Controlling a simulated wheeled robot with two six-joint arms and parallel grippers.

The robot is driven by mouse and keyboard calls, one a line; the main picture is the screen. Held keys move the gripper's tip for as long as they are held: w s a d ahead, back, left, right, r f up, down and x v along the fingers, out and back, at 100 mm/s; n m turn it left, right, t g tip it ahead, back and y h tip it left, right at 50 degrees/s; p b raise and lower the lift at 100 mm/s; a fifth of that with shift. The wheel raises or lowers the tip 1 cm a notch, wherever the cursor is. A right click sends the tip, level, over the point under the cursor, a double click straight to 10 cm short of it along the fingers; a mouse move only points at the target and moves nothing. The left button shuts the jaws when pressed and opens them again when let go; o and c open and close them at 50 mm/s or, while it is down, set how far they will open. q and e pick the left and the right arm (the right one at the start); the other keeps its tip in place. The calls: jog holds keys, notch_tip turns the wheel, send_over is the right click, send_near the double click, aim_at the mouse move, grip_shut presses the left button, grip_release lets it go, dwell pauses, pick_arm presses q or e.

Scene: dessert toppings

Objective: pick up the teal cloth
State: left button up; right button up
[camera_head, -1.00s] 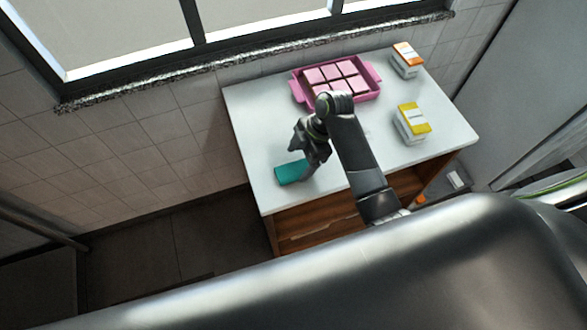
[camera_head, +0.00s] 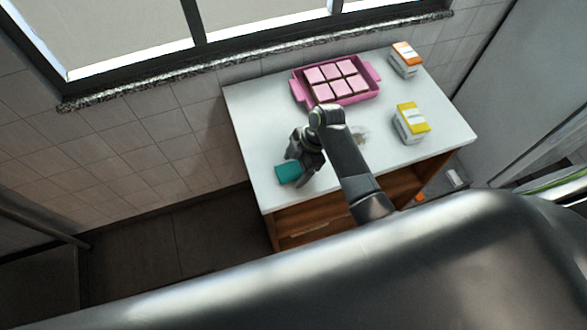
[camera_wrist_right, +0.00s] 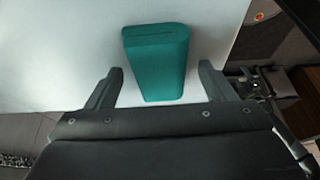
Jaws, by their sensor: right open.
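The teal cloth (camera_head: 287,172) is a folded block lying on the white table top near its left front edge. It also shows in the right wrist view (camera_wrist_right: 156,62), lengthwise between the lines of the two fingers. My right gripper (camera_head: 296,168) is at the cloth in the head view and partly hides its right side. In the right wrist view the fingers (camera_wrist_right: 161,82) are wide apart, one on each side of the cloth's near end, with gaps to it. My left gripper is not in view.
On the white table (camera_head: 260,120), a pink tray (camera_head: 297,92) with several pink squares stands at the back. A yellow-topped box (camera_head: 411,124) and an orange-topped box (camera_head: 405,60) stand at the right. A brown smudge (camera_head: 361,136) lies mid-table. A tiled wall is behind.

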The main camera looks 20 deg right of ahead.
aim_at(296, 168)
dwell(0.3)
jog(key=c, duration=1.1)
jog(key=shift+o, duration=0.2)
jog(key=shift+r, duration=0.45)
notch_tip(296, 168, up, 10)
jog(key=b, duration=0.1)
jog(key=shift+f, duration=0.2)
